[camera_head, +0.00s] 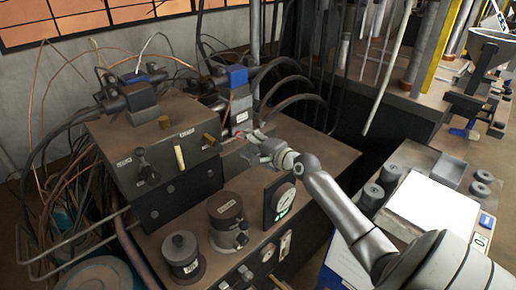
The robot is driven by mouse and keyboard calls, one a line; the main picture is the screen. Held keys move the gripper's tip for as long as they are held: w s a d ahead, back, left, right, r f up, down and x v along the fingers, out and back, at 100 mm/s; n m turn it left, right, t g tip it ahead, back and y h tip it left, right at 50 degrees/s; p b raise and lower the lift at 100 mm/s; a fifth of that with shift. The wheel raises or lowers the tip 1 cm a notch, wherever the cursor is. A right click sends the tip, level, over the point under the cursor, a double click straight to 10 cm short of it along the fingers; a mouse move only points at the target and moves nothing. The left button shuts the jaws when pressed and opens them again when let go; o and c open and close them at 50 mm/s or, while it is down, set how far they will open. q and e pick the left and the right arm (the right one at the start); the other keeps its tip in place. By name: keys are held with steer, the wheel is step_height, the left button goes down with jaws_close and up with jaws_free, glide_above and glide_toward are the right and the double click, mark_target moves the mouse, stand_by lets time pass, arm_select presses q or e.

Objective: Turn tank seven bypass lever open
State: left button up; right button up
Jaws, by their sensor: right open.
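A brown metal box (150,140) stands on the bench at the left. Its sloped face carries a black knob (147,168), an upright cream lever (180,157) and a brass-coloured knob (211,141). Small labels sit above them, too small to read, so I cannot tell which control is the tank seven bypass lever. My right gripper (252,147) is open and empty, to the right of the box and apart from the brass knob. Its fingers point left toward the box. My left gripper is not in view.
Black hoses and a blue-topped valve (238,77) rise behind my gripper. A white sheet (432,212) lies on the right table.

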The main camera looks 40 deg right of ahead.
steer(key=shift+v, duration=2.2)
